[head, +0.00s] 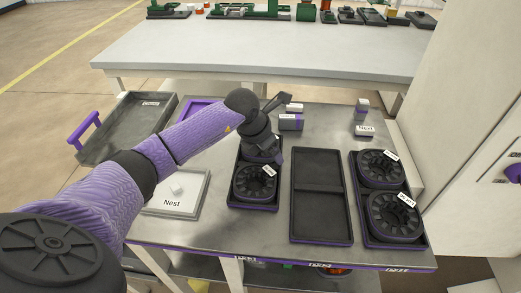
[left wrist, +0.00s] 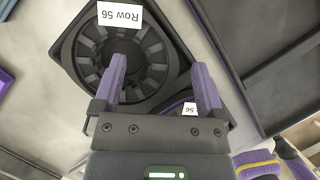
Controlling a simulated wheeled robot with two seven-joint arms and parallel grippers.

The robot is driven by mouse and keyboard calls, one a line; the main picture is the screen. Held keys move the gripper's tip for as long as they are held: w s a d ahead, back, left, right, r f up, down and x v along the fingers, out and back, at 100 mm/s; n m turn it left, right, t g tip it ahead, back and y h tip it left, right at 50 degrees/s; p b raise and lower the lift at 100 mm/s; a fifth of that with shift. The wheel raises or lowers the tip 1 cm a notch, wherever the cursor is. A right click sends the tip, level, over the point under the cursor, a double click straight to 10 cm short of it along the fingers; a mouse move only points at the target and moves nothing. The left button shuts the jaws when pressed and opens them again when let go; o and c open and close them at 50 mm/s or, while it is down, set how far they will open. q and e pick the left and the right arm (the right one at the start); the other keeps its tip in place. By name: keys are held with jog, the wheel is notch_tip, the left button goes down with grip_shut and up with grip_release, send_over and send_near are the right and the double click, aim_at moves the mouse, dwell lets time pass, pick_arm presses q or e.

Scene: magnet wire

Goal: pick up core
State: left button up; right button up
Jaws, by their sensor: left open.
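A dark, round, slotted core (head: 254,182) with a white label lies in the front part of the left black tray (head: 253,208). My left gripper (head: 266,158) is over the rear part of this tray, just behind that core. In the left wrist view my left gripper (left wrist: 162,85) is open, with nothing held. A core (left wrist: 155,60) labelled "Row 56" lies below it; the left finger overlaps the core's slotted ring in the picture, and the right finger is past its edge. I cannot tell the height gap. Two more labelled cores (head: 381,167) (head: 394,216) lie in the right tray.
The middle black tray (head: 321,222) is empty. A white plate labelled "Nest" (head: 187,205) lies at the left, with a grey bin (head: 126,128) beyond it. Small boxes (head: 291,122) stand behind the trays. A tall white cabinet (head: 460,120) bounds the right side.

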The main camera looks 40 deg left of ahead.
pick_arm(q)
jog(key=shift+s+f, duration=0.1)
jog(key=shift+f, duration=0.2)
grip_shut()
dwell(0.4)
